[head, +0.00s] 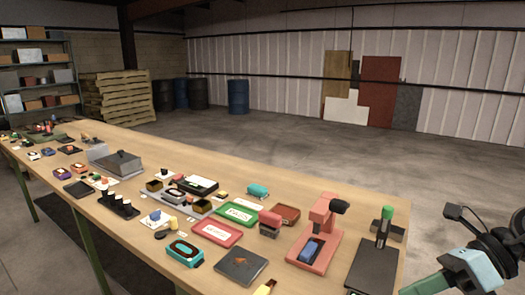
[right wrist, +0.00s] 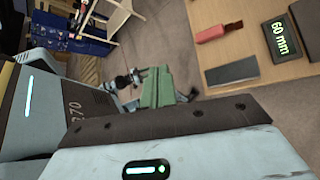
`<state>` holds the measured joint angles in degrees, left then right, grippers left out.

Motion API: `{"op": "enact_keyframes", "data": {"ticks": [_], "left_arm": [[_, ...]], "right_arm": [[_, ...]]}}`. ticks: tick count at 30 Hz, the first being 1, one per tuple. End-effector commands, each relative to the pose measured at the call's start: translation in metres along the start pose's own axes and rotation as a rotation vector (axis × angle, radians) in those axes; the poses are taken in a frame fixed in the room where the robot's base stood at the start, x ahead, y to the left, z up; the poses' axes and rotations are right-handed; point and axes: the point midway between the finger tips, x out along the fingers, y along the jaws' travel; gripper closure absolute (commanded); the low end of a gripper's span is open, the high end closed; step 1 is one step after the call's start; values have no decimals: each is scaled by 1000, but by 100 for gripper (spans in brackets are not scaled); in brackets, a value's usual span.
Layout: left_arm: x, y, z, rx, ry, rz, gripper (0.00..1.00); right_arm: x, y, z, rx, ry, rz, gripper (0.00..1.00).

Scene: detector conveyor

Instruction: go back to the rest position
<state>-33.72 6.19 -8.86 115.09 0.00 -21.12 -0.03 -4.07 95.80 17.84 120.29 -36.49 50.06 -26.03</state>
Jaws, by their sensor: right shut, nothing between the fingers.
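My right gripper (right wrist: 157,88) shows its green fingers in the middle of the right wrist view, pressed together with nothing seen between them. They are clear of the bench and point over the floor side. In the head view part of my right arm, light blue and black, reaches in at the lower right corner, beside the right end of the long wooden bench (head: 340,200). My left gripper is in neither view.
The bench is crowded with small goods. Near its right end stand a red stand (head: 318,232), a dark plate (head: 372,268) and a green-topped post (head: 384,222). A "60 mm" sign (right wrist: 283,42) shows in the right wrist view.

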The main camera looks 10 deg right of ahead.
Motion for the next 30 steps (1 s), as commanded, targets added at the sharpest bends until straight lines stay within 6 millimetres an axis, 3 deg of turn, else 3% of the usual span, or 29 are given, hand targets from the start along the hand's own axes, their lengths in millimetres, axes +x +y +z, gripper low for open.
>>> {"op": "enact_keyframes", "data": {"ticks": [8, 14, 18, 23, 26, 30], "left_arm": [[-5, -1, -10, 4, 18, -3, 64], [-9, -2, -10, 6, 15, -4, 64], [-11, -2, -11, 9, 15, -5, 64], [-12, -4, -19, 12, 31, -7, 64], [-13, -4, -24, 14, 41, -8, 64], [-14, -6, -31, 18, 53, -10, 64]], "right_arm": [[15, -53, -31, 570, -476, 143, 100], [33, -96, -81, 1022, -767, 213, 100], [54, -118, -130, 1353, -944, 247, 100], [90, -130, -198, 1751, -1118, 274, 100], [120, -126, -242, 2006, -1206, 284, 100], [168, -105, -300, 2366, -1298, 288, 100]]}}
